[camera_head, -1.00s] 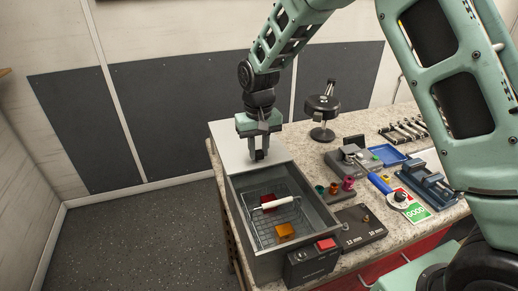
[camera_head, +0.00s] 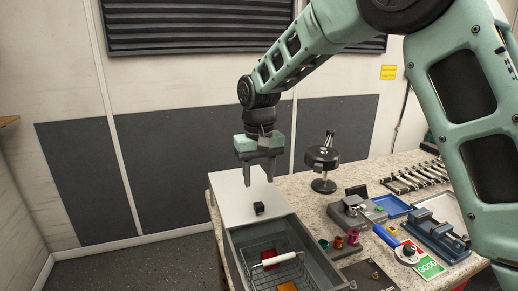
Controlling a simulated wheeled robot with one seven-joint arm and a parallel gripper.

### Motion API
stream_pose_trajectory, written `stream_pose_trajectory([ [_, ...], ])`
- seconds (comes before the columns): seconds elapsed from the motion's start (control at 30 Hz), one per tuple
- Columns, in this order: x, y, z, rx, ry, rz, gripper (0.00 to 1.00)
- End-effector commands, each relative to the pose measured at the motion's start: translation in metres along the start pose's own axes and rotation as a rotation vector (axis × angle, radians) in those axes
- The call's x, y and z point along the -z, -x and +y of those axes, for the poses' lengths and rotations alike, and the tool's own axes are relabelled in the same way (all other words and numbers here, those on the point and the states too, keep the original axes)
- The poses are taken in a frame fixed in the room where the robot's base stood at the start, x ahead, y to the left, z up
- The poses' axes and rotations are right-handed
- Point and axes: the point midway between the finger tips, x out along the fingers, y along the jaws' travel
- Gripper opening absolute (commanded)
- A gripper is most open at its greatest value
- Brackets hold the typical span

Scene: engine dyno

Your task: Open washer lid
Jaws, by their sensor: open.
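The washer (camera_head: 239,247) is a grey tank at the bottom centre, with its inside exposed at the front. Its pale flat lid (camera_head: 236,200) covers the rear part, and a small black knob (camera_head: 258,208) stands near the lid's front edge. My gripper (camera_head: 259,184) is open and empty, fingers pointing down, above the lid and apart from the knob. Inside the tank is a wire basket (camera_head: 290,270) with a white handle (camera_head: 274,259), a red block (camera_head: 269,256) and an orange block (camera_head: 287,286).
On the speckled bench right of the washer stand a black round fixture (camera_head: 323,160), small coloured cups (camera_head: 338,241), a grey device (camera_head: 352,213), a blue tray (camera_head: 390,206), a vise (camera_head: 436,233) and a row of wrenches (camera_head: 414,176). Dark wall panels are behind.

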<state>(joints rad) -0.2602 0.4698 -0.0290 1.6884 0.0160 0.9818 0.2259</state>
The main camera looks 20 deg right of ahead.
Motion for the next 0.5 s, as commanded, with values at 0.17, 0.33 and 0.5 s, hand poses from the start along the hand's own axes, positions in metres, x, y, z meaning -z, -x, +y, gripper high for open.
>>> stream_pose_trajectory([
  [0.17,0.000,0.041,0.000,0.001,0.000,0.006,0.45],
  [0.33,0.001,0.073,0.000,0.000,0.000,0.003,0.45],
  [0.5,0.000,0.090,0.000,-0.001,0.000,0.000,0.45],
])
